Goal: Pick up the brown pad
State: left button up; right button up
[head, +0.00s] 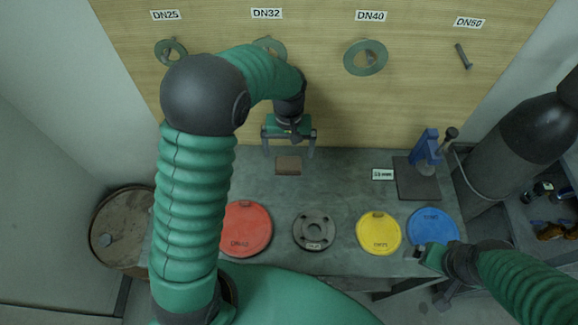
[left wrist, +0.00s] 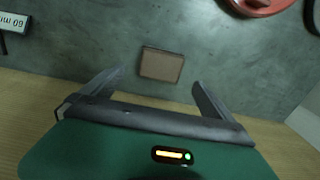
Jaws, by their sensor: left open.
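The brown pad (head: 288,165) is a small flat rectangle lying on the grey table near its back edge, below the wooden board. My left gripper (head: 289,154) is open and empty above the pad, its two fingers to either side of it in the head view. In the left wrist view the pad (left wrist: 161,65) lies on the table beyond and roughly between the open fingertips (left wrist: 158,78), with a visible gap to each. My right gripper (head: 426,256) is by the blue disc at the front right; whether it is open is unclear.
A red disc (head: 246,229), a grey flange (head: 314,231), a yellow disc (head: 379,233) and a blue disc (head: 433,226) line the table front. A blue tool (head: 427,147) stands on a dark plate at right. The wooden board (head: 330,100) rises behind the pad.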

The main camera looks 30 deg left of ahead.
aim_at(288, 162)
pick_arm(q)
jog(key=f, duration=0.6)
jog(key=shift+s+d, duration=0.1)
jog(key=shift+s, duration=0.2)
jog(key=shift+w+f, duration=0.1)
jog(key=shift+f, duration=0.1)
jog(key=shift+r, duration=0.1)
jog(key=c, duration=1.6)
jog(key=shift+r, duration=0.55)
jog(key=shift+c, duration=0.2)
notch_tip(288, 162, up, 2)
jog(key=shift+r, duration=0.2)
jog(key=s+d, duration=0.2)
jog(key=s, duration=0.3)
jog(key=s+d+r+b, duration=0.1)
jog(key=s+d, duration=0.1)
jog(key=s, duration=0.2)
jog(key=s+d+b, duration=0.1)
jog(key=s+d, duration=0.2)
jog(key=s, duration=0.2)
jog(key=shift+s+r, duration=0.25)
jog(key=shift+s, duration=0.05)
